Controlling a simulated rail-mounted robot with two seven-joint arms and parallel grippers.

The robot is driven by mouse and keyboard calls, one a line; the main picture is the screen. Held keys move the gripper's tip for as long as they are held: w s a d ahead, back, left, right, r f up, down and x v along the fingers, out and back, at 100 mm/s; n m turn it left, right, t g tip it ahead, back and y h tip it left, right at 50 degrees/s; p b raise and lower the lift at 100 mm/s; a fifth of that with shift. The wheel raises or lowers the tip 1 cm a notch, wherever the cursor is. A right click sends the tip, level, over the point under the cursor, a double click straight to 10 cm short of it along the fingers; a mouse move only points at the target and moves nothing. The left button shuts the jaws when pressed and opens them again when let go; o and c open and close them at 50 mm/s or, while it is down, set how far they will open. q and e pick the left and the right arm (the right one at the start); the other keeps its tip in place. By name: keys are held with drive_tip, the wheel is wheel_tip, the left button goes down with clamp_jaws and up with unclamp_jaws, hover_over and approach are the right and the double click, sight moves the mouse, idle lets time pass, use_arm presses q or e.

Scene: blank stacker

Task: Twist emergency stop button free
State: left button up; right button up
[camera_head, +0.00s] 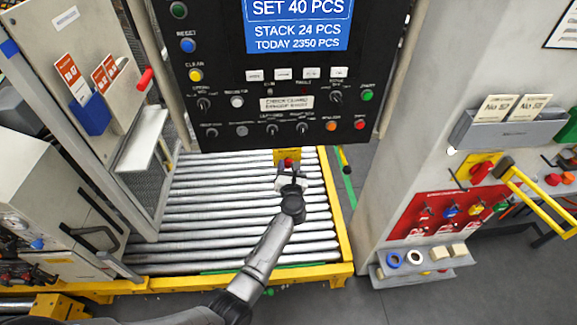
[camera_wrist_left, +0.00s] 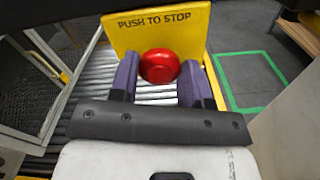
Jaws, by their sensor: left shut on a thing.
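The emergency stop button (camera_wrist_left: 160,66) is a round red mushroom knob in front of a yellow plate (camera_wrist_left: 190,25) marked "PUSH TO STOP". In the head view a small part of the red button (camera_head: 288,162) shows below the black control panel, just beyond my left gripper (camera_head: 288,172). In the left wrist view the two purple-grey fingers of the left gripper (camera_wrist_left: 159,80) are on either side of the button, shut on it. The gripper hides part of the button in the head view. My right gripper is not in view.
The black control panel (camera_head: 300,110) with its screen hangs just above the gripper. A roller conveyor (camera_head: 220,215) with a yellow frame lies below. A grey cabinet (camera_head: 430,150) with padlocks stands to the right, and a mesh guard (camera_head: 140,125) to the left.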

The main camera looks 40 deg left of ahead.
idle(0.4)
use_arm(q)
drive_tip(key=o, duration=0.9)
